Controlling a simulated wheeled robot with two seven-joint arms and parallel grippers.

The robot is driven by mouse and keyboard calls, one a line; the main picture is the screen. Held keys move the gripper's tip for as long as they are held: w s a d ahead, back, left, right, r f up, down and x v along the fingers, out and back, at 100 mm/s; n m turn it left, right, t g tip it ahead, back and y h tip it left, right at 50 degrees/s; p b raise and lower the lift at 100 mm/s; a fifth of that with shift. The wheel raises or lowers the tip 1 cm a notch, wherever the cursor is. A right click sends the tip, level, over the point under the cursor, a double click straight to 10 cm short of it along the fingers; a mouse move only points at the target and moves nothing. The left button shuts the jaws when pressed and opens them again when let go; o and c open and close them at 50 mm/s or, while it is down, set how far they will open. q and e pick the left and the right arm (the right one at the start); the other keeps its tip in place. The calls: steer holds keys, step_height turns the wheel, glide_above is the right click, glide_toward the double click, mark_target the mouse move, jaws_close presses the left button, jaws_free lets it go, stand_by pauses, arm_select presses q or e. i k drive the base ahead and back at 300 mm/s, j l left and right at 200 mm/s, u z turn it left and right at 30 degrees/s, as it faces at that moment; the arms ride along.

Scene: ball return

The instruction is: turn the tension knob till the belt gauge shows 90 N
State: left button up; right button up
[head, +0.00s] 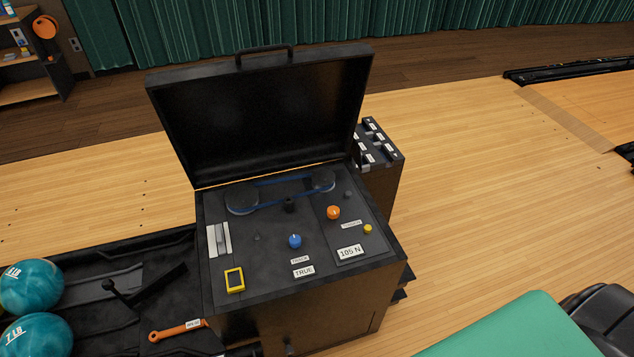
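The ball return cabinet (300,290) stands in the middle with its black lid (265,110) raised. An orange knob (333,212) sits at the right of its top panel, with a small label below it that is too small to read surely. Below that, the belt gauge (350,251) reads 105 N. A blue knob (295,241) sits left of it, above a small label and a plate (303,271) reading TRUE. A blue belt (283,186) runs between two dark pulleys (242,199) and (322,180). Neither of my grippers is in view.
A yellow-framed gauge (235,280) and a small yellow button (368,229) are on the panel. Teal balls (35,335) and an orange wrench (178,330) lie on the black rack at left. A teal surface (510,330) fills the lower right. The wooden floor right of the cabinet is clear.

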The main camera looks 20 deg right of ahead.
mark_target(333, 211)
steer(key=z, duration=1.05)
